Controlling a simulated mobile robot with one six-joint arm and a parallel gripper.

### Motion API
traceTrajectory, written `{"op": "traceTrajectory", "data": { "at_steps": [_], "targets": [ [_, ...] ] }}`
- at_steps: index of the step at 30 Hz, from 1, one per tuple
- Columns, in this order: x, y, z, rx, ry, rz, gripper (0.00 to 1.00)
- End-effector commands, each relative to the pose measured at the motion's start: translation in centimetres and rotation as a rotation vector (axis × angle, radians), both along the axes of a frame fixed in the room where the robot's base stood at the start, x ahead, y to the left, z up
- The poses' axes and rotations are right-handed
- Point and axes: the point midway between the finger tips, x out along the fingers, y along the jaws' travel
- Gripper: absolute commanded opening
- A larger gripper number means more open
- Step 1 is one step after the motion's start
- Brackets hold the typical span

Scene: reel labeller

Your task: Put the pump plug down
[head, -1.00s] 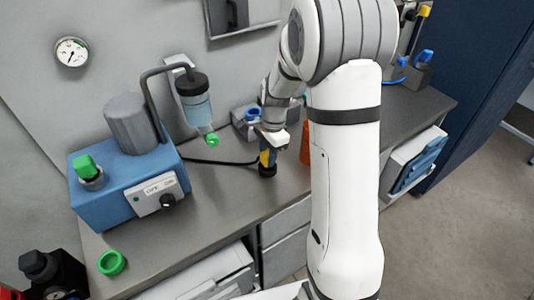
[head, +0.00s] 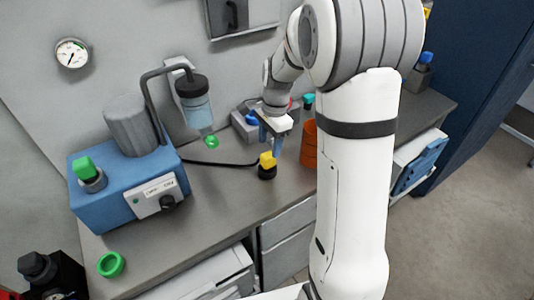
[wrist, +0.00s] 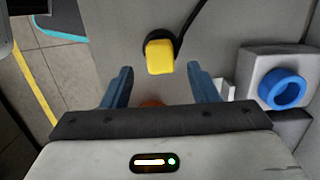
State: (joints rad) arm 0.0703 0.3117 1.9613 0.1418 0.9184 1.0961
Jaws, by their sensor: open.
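The pump plug (head: 267,161) has a yellow top and a black base. It stands on the grey bench top, with a black cable running left from it to the blue pump (head: 125,185). In the wrist view the yellow plug (wrist: 160,57) lies ahead of the fingertips, centred between them and apart from both. My gripper (head: 272,134) is above the plug in the head view, its blue fingers apart and empty. It also shows in the wrist view (wrist: 160,75).
An orange cylinder (head: 309,145) stands just right of my gripper. A grey block with a blue ring (wrist: 283,89) is beside it. A bottle (head: 196,107) hangs over the bench at left. A green ring (head: 111,264) lies near the front edge. The bench front middle is clear.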

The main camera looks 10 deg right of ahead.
Motion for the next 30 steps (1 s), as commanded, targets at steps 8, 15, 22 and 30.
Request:
{"op": "traceTrajectory", "data": {
  "at_steps": [8, 15, 22, 30],
  "targets": [
    [0.2, -0.6, 5.2, -0.002, -0.002, 0.000, 0.54],
    [-0.8, -0.7, 7.2, -0.005, -0.019, 0.051, 0.54],
    [-7.7, 0.0, 10.2, -0.055, -0.142, 0.427, 0.54],
    [-17.3, 0.4, 10.6, -0.167, -0.273, 0.964, 0.54]
  ]
}}
